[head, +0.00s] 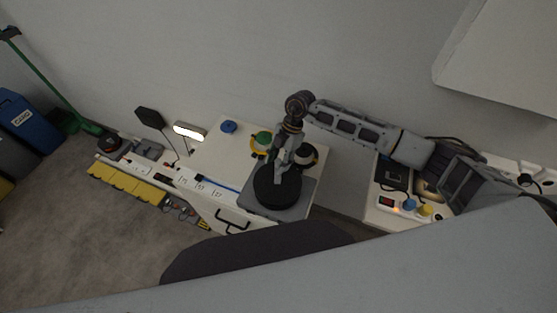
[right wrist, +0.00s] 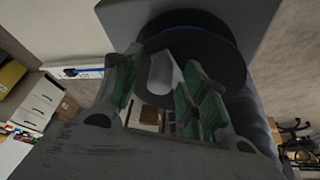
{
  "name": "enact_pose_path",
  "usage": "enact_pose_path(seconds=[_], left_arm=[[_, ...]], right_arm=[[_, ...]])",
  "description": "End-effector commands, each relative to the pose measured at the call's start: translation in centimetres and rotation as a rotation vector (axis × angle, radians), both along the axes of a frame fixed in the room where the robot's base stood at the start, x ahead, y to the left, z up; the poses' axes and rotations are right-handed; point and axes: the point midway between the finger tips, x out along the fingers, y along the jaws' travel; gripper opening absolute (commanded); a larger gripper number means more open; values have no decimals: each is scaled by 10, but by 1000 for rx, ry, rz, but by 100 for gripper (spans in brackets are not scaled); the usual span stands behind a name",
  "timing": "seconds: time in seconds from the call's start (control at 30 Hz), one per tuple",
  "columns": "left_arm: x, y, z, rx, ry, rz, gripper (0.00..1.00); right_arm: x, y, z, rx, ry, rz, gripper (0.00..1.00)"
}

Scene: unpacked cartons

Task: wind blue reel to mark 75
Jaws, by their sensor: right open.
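A large black round reel (head: 277,187) lies on a dark grey base (head: 289,213) at the front of the white cabinet top. In the right wrist view the black reel (right wrist: 222,62) shows a thin blue band between its discs. My right gripper (head: 283,158) is above the reel's far side, pointing down at it. In the wrist view its green-padded fingers (right wrist: 165,95) are spread, with a pale grey post (right wrist: 160,72) visible between them; I cannot tell whether they touch it. No mark 75 is readable. My left gripper is not in view.
Behind the reel are a green spool (head: 263,139) and a dark-rimmed spool (head: 309,153). A small blue disc (head: 228,127) lies at the back left. A lit lamp (head: 189,131) and white labelled cards (head: 203,186) are to the left. A control box (head: 391,203) stands to the right.

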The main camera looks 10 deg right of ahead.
Motion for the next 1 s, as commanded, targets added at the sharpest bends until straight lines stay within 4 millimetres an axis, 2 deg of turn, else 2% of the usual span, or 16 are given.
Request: enact_pose_path(seconds=[0.13,0.17,0.4,0.5,1.0], left_arm=[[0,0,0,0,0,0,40],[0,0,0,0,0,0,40],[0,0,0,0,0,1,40],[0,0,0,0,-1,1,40],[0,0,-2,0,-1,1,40]], right_arm=[[0,0,0,0,0,0,43],[0,0,0,0,0,0,41],[0,0,0,0,0,0,10],[0,0,0,0,0,0,0],[1,2,1,0,-1,35,0]])
